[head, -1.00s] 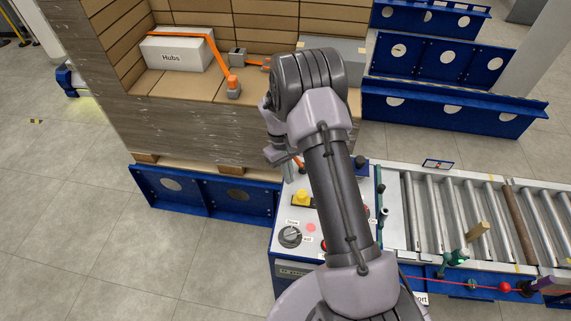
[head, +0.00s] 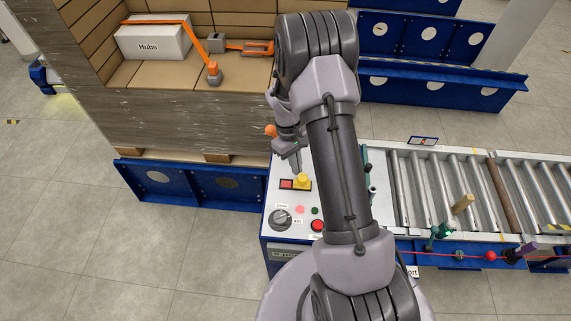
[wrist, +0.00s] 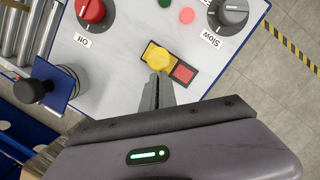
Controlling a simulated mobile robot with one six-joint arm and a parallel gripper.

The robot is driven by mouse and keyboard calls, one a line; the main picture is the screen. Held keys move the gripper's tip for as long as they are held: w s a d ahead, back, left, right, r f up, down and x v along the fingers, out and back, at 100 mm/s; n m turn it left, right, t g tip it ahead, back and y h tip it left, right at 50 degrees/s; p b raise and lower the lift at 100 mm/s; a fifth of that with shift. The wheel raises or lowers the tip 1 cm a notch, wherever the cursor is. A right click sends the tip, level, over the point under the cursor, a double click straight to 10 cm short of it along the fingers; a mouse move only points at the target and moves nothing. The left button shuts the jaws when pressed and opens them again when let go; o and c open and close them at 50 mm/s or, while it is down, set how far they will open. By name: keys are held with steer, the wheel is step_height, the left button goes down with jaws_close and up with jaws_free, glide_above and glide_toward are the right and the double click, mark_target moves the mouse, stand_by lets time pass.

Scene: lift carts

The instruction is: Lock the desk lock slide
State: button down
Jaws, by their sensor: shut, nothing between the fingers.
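My gripper (head: 296,172) is shut and empty, pointing down at the slide. In the wrist view its fingertips (wrist: 159,76) are right at the knob's edge, between knob and camera; I cannot tell whether they touch.
The desk (wrist: 110,65) also carries a dark dial (head: 280,217) marked Slow, a red knob (wrist: 90,10) and small red and green buttons. A black-knobbed lever (wrist: 28,90) stands at its side. A roller conveyor (head: 440,190) lies right; a stacked pallet load (head: 190,120) stands behind.

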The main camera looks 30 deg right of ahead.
steer(key=shift+s, duration=0.1)
steer(key=d+p+v, duration=0.1)
steer(key=p+v, duration=0.3)
steer(key=v, duration=1.3)
steer(key=shift+a+r, duration=0.2)
steer(key=shift+a, duration=0.25)
steer(key=shift+a+r, duration=0.1)
